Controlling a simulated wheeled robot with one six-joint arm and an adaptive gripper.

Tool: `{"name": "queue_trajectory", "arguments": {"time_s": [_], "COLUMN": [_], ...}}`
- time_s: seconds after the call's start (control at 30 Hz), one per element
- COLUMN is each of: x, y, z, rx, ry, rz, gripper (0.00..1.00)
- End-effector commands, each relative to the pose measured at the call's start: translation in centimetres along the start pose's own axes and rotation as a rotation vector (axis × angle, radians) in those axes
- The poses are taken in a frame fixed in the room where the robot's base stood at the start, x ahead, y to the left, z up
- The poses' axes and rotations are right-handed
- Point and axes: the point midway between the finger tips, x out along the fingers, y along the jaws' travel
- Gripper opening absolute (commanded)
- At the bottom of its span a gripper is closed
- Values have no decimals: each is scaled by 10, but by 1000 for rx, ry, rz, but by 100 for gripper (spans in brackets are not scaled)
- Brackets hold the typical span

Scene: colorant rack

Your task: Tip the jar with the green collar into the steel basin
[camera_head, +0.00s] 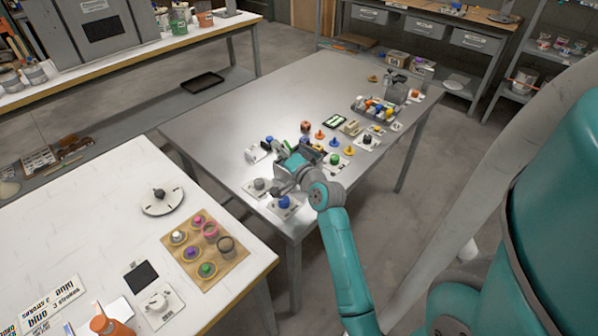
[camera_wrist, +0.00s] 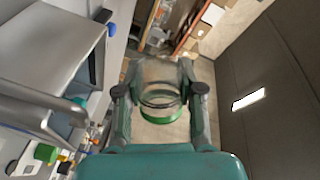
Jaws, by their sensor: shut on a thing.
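My gripper (camera_wrist: 160,92) is shut on a clear glass jar (camera_wrist: 160,72) with a green collar (camera_wrist: 162,117), which sits between the two fingers in the wrist view. The wrist view is strongly rolled against the room, and the jar appears tilted with it. Whether anything is leaving the jar cannot be told. In the head view my gripper (camera_head: 287,160) is over the near end of the steel table, and the jar is mostly hidden there. A large grey metal vessel (camera_wrist: 55,110), probably the steel basin, fills the left of the wrist view, apart from the jar.
The steel table (camera_head: 230,125) carries several small jars, coloured knobs and cards near my gripper. A filled tray (camera_head: 374,108) stands farther back. The table's left part is bare. A white table (camera_head: 90,225) at lower left holds a wooden board (camera_head: 222,268) with several pots.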

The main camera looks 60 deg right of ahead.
Motion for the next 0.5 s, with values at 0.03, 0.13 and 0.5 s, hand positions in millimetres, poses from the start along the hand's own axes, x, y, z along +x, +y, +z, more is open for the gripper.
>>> {"name": "queue_trajectory", "arguments": {"time_s": [0.03, 0.13, 0.5], "x": [0, 0, 2], "y": [1, 4, -1], "z": [1, 3, 18], "rx": [-42, -144, -605], "ry": [-1, -1, -6], "rz": [6, 21, 87], "gripper": [3, 3, 3]}}
